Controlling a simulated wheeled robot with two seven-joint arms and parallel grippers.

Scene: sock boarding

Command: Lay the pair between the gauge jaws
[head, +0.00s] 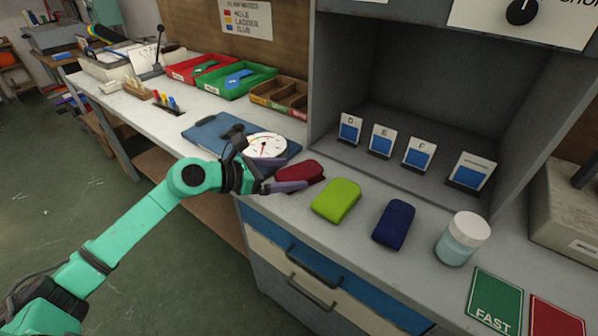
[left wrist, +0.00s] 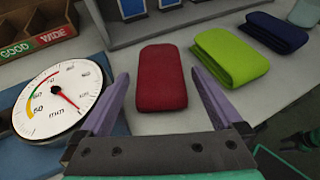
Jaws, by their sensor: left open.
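A dark red folded sock pair (head: 301,174) lies on the bench top, and it also shows in the left wrist view (left wrist: 162,78). My left gripper (head: 287,178) is open at this pair. In the left wrist view its two purple fingers stand apart, one on each side of the pair's near end, with bench visible between each finger and the pair. The gauge (head: 266,146) has a round white dial with a red needle and sits at a blue base (head: 205,130), left of the pair. I cannot make out its jaws clearly; my gripper partly covers that area.
A lime green pair (head: 337,201) and a navy pair (head: 393,224) lie to the right, then a lidded jar (head: 463,238). Lettered cards stand in the grey booth (head: 375,135) behind. Red (head: 198,67) and green (head: 234,80) trays stand at the back left.

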